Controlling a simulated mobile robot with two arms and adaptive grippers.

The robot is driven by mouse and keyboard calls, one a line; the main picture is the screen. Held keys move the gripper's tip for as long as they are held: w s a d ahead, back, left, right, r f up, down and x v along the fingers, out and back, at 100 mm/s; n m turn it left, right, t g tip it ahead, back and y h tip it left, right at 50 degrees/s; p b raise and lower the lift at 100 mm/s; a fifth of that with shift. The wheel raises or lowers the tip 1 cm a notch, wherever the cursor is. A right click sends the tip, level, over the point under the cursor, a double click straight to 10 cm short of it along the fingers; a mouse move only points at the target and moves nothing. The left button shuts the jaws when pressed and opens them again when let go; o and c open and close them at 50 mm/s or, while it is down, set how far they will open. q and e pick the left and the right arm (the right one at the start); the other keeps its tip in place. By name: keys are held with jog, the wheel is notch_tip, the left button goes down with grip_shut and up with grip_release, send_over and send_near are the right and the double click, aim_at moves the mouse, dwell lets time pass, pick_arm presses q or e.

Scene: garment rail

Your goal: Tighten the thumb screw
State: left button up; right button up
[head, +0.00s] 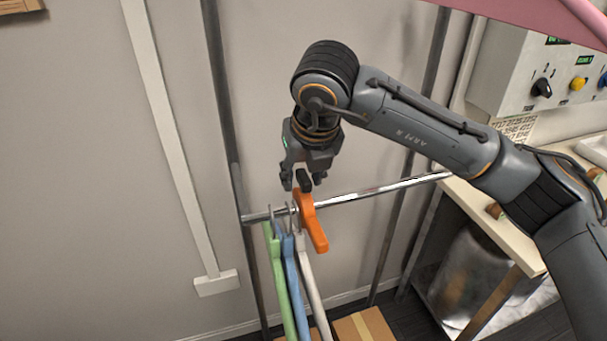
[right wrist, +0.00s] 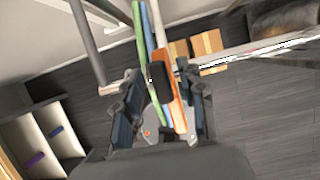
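An orange clamp (head: 311,222) sits on the chrome rail (head: 375,189), to the right of the hangers. Its black thumb screw (head: 305,183) stands on top. In the right wrist view the black thumb screw (right wrist: 160,82) is in front of the orange clamp (right wrist: 181,118). My right gripper (head: 303,178) is above the clamp, pointing down, with its fingertips close around the screw's height. In the right wrist view its fingers (right wrist: 160,108) are spread, with gaps on both sides of the screw. My left gripper is not in view.
Green (head: 279,280), blue (head: 293,285) and white (head: 312,285) hangers hang close together left of the clamp. A dark upright post (head: 228,150) stands at the rail's left end. A table (head: 500,232) and a control box (head: 540,75) are at right. Cardboard (head: 365,325) lies below.

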jog(key=shift+r, duration=0.15)
jog(key=v, duration=1.1)
jog(key=shift+r, duration=0.35)
jog(key=shift+s, duration=0.15)
